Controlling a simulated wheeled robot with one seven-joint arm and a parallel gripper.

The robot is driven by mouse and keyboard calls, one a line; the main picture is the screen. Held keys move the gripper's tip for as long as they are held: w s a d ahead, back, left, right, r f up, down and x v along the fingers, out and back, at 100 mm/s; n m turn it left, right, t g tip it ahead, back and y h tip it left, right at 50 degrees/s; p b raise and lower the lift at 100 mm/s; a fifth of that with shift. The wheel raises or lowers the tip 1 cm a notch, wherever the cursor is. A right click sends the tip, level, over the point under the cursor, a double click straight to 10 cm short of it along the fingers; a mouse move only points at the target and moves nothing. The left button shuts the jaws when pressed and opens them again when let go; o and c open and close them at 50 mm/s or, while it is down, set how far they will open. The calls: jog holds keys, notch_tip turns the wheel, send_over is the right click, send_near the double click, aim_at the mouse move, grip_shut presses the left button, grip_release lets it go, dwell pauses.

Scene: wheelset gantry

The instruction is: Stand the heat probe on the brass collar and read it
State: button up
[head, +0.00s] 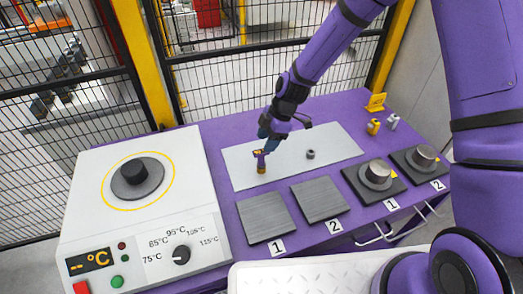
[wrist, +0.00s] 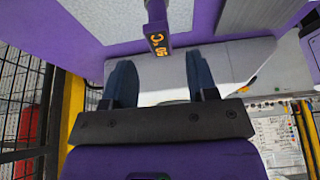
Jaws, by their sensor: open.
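The heat probe (head: 260,158) is a slim purple piece with a small dark display. In the head view it stands upright on a brass-coloured ring, the brass collar (head: 261,170), on the pale mat. In the wrist view the probe (wrist: 156,15) shows orange characters including °C, turned sideways; the digits look like 60 but are hard to read. My gripper (wrist: 161,84) is open, its two dark fingers apart with the probe's display beyond them. In the head view my gripper (head: 263,145) is just above the probe.
A dark ring (head: 310,154) lies on the mat (head: 335,140). The white heater (head: 85,205) at left has a dial, dashes on its display and a dark piece on top. Grey plates (head: 265,217) and metal cylinders (head: 377,172) stand in front. A mesh fence (head: 250,80) is behind.

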jog(key=shift+v, duration=2.55)
jog(key=shift+d+r, duration=0.1)
jog(key=s+d+r+m+t+h, duration=0.1)
jog(key=s+d+r+m, duration=0.2)
jog(key=d+r, duration=0.3)
jog(key=s+d+r+m+t+h, duration=0.1)
jog(key=s+d+r+m, duration=0.25)
jog(key=r, duration=0.55)
jog(key=s+d+r+m+t+h, duration=0.1)
jog(key=s+d+r+m+t, duration=0.1)
jog(key=d+r+m, duration=0.35)
jog(key=s+d+r+m, duration=0.2)
jog(key=s+r+m, duration=0.1)
jog(key=s, duration=0.3)
jog(key=s+d+r+m+t, duration=0.1)
jog(key=s+d+r+m, duration=0.2)
jog(key=s, duration=0.3)
jog(key=s+d+r+m+t+h, duration=0.1)
jog(key=s+d+r+m, duration=0.2)
jog(key=s+r, duration=0.2)
jog(key=shift+s+r, duration=0.2)
jog(key=shift+s, duration=0.85)
